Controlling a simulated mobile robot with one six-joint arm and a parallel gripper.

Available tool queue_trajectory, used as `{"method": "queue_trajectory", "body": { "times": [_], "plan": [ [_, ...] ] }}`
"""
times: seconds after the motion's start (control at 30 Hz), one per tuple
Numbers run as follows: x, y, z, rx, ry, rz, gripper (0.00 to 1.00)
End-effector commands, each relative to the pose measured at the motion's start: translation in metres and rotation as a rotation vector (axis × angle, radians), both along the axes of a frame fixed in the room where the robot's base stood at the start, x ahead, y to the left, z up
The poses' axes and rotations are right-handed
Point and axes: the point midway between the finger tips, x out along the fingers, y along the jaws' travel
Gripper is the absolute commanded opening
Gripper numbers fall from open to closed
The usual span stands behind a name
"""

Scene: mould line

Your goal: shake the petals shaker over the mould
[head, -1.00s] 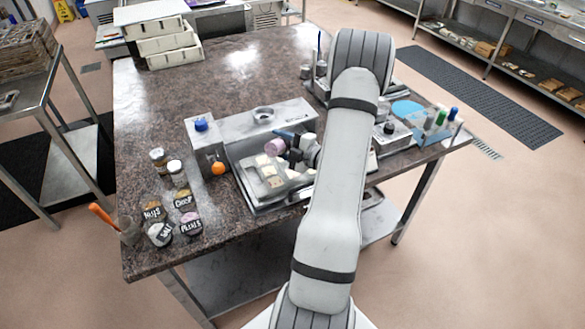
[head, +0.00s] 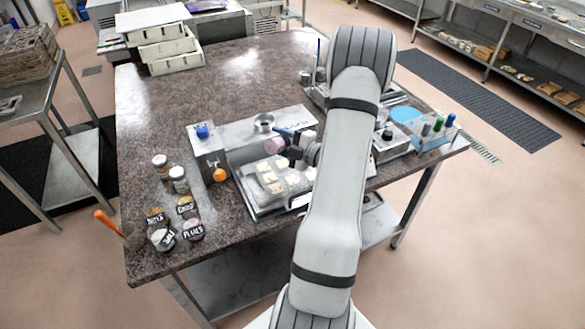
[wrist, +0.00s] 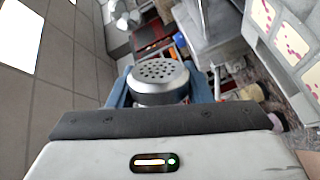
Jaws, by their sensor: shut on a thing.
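My gripper (head: 286,141) is shut on the petals shaker (head: 275,146), a pinkish body held above the table at the far side of the mould. In the wrist view the shaker's round perforated metal lid (wrist: 160,80) shows between the blue fingers. The mould (head: 262,192) is a pale tray of cream cells on a metal station, in front of and below the shaker. In the wrist view the mould (wrist: 283,48) is at the upper right, with pink specks on its cells. My arm hides the mould's right side.
Labelled toppings containers, including petals (head: 193,231) and nuts (head: 155,217), stand at the table's front left. Two lidded jars (head: 178,178) are behind them. A grey box with an orange knob (head: 219,175) adjoins the mould. The table's back middle is clear.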

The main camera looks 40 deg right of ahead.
Motion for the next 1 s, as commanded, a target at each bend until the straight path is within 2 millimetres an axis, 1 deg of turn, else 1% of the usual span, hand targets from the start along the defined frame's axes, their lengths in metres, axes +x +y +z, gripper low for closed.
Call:
{"method": "queue_trajectory", "body": {
  "times": [0.03,0.1,0.37,0.47,0.6,0.63,1.0],
  "plan": [
    [0.0,0.0,0.005,-0.003,-0.002,0.0,0.2],
    [0.0,0.0,0.008,-0.001,0.0,0.0,0.2],
    [0.0,0.0,0.007,0.0,0.0,0.0,0.2],
    [0.0,0.0,-0.007,0.001,0.0,0.0,0.2],
    [0.0,0.0,-0.037,0.002,0.0,0.001,0.2],
    [0.0,0.0,-0.04,0.001,-0.001,0.001,0.2],
    [0.0,0.0,-0.037,-0.001,-0.002,0.001,0.2]
  ]
}}
